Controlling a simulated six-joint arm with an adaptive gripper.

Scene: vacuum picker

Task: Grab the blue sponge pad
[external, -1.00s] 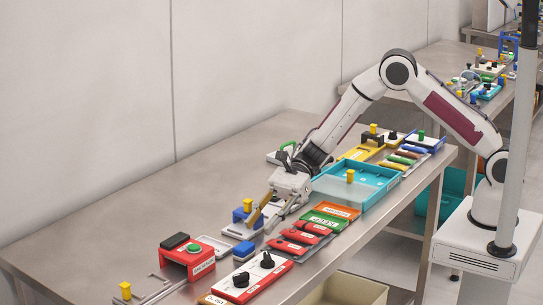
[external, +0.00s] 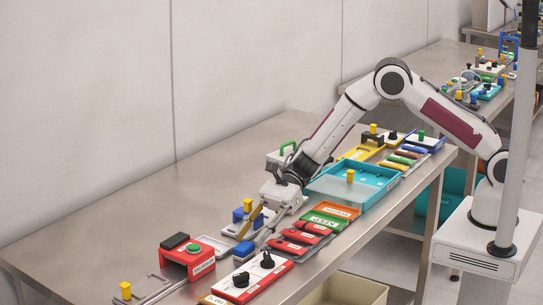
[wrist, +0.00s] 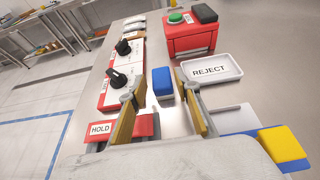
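The blue sponge pad (external: 244,249) lies on the metal table, just in front of my gripper (external: 250,240). In the wrist view the blue sponge pad (wrist: 163,84) shows between and slightly beyond the tips of my gripper (wrist: 161,97). The fingers are spread wide, with nothing between them that they grip. I cannot tell whether either finger touches the pad.
A white panel with black knobs (wrist: 122,75) stands left of the pad in the wrist view. A white REJECT tray (wrist: 211,68) and a red box with a green button (wrist: 191,38) lie beyond, to the right. A red HOLD label plate (wrist: 101,128) is near the left finger.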

